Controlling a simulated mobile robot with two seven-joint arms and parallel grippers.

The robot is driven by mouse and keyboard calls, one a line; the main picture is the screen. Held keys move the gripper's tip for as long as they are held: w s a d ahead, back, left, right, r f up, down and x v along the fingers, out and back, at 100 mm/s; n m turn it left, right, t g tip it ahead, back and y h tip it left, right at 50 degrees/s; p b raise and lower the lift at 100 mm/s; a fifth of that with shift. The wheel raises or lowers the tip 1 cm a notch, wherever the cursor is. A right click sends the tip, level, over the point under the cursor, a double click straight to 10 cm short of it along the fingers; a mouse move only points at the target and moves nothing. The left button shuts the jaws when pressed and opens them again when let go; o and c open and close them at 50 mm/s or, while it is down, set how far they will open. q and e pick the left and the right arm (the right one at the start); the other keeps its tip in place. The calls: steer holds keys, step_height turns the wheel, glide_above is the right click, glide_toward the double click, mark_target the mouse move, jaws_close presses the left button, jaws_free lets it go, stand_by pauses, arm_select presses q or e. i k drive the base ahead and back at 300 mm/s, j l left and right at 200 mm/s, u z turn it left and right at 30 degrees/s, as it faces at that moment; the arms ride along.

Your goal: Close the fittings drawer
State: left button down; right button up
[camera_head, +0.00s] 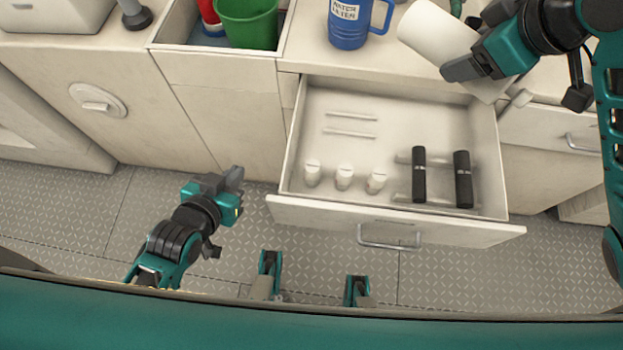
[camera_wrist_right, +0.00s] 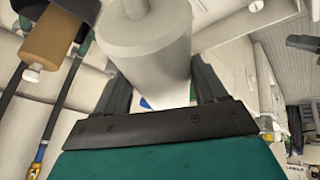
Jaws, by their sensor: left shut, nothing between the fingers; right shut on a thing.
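The fittings drawer (camera_head: 330,214) stands pulled open from the counter front, with its metal handle (camera_head: 390,243) on the near face. Inside lie several small white capped fittings, two black cylinders and thin pale rods. My left gripper (camera_head: 236,176) is shut and empty, in the air left of the drawer, apart from it. My right gripper (camera_head: 465,70) is shut on a white cylinder (camera_head: 430,30), held tilted over the counter edge at the drawer's back right. The white cylinder (camera_wrist_right: 150,45) also shows between the fingers in the right wrist view.
A blue water-filter jug (camera_head: 347,24) stands on the counter behind the drawer. A green bucket (camera_head: 248,22) sits in an open recess at the back left. The patterned floor (camera_head: 60,205) in front of the cabinets is clear.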

mark_target(367, 126)
steer(key=k+l, duration=0.2)
steer(key=k, duration=0.4)
steer(key=k+z, duration=0.65)
steer(key=i+l, duration=0.05)
steer(key=i, duration=0.05)
